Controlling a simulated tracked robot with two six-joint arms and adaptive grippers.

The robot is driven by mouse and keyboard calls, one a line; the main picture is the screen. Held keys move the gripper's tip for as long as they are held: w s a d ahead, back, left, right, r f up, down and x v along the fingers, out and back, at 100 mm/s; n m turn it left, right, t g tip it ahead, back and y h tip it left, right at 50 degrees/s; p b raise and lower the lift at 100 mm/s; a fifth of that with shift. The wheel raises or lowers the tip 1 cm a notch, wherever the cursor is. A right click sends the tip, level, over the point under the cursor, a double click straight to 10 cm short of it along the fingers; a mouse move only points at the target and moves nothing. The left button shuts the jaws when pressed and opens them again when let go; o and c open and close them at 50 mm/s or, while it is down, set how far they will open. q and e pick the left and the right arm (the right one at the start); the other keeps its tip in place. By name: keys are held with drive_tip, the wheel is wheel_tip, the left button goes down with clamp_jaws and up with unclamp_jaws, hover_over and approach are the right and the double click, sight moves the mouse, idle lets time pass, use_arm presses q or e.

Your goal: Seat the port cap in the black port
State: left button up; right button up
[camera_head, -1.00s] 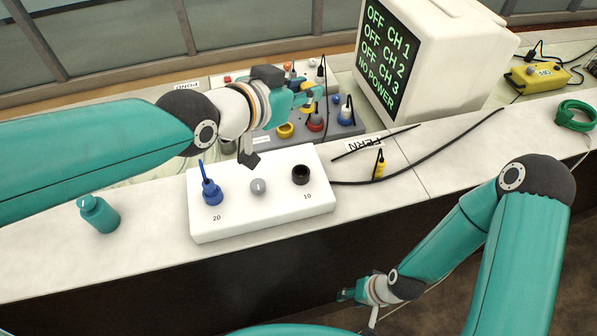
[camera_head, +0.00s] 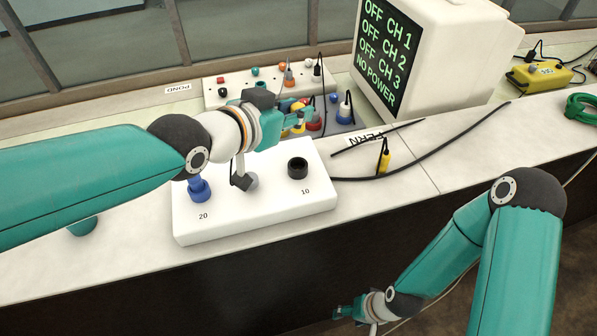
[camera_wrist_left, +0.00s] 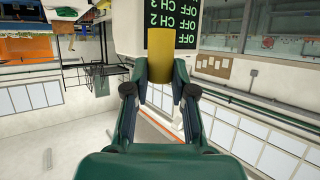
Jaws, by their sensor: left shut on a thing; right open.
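My left gripper (camera_head: 297,114) is shut on a yellow cylinder, which I take to be the port cap; it shows clearly between the fingertips in the left wrist view (camera_wrist_left: 160,70). The gripper hangs above and behind the white box (camera_head: 255,218). The black port (camera_head: 298,170) is a dark round socket at the right of the box's top, marked 10. It looks empty, and the cap is apart from it. My right gripper (camera_head: 345,311) is open, low in front of the bench.
A blue port (camera_head: 199,190) and a grey knob (camera_head: 251,182) share the box top. A teal bottle (camera_head: 83,227) is partly hidden by my left arm. Behind stand a panel with plugs (camera_head: 222,98) and a monitor (camera_head: 440,60). A black cable (camera_head: 400,174) lies to the right.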

use_arm(q)
drive_tip(key=b, duration=0.5)
hover_over(294, 158)
drive_tip(key=s, duration=0.2)
wheel_tip(294, 158, down, 7)
drive_tip(key=shift+s+d+r, duration=0.1)
drive_tip(key=shift+r, duration=0.1)
wheel_tip(294, 158, down, 5)
drive_tip(key=b, duration=0.3)
drive_tip(key=shift+s+r, duration=0.1)
drive_tip(key=shift+r, duration=0.05)
clamp_jaws()
drive_tip(key=shift+f, duration=0.2)
drive_tip(key=o, duration=0.7)
unclamp_jaws()
drive_tip(key=shift+c, duration=0.2)
drive_tip(key=shift+o, duration=1.2)
drive_tip(key=shift+r, duration=0.15)
drive_tip(key=shift+r, duration=0.1)
